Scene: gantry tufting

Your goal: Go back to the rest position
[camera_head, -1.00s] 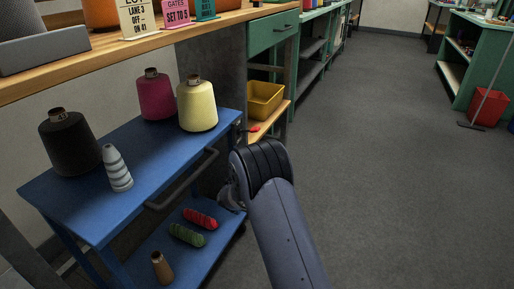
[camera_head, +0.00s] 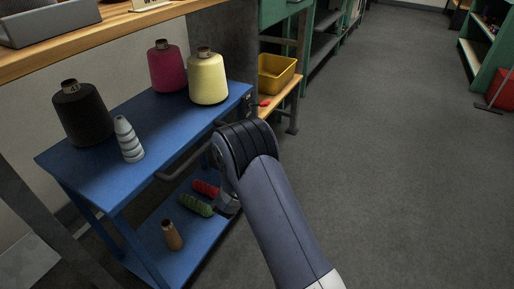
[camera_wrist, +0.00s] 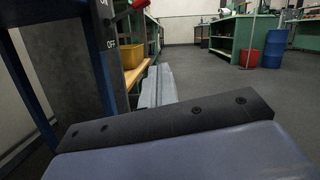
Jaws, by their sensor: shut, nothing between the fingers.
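My arm reaches up from the bottom of the head view, beside the right end of a blue cart (camera_head: 100,165). My gripper (camera_wrist: 157,85) shows in the wrist view as a pair of grey fingers close together beyond the dark bar, with nothing held. In the head view the gripper is mostly hidden behind my arm's dark joint.
The cart top bears black (camera_head: 82,115), magenta (camera_head: 166,68) and yellow (camera_head: 208,80) cones and a grey-white striped cone (camera_head: 128,140). Red and green (camera_head: 195,205) spools and a tan cone (camera_head: 171,235) lie below. A yellow bin (camera_head: 276,75) stands behind.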

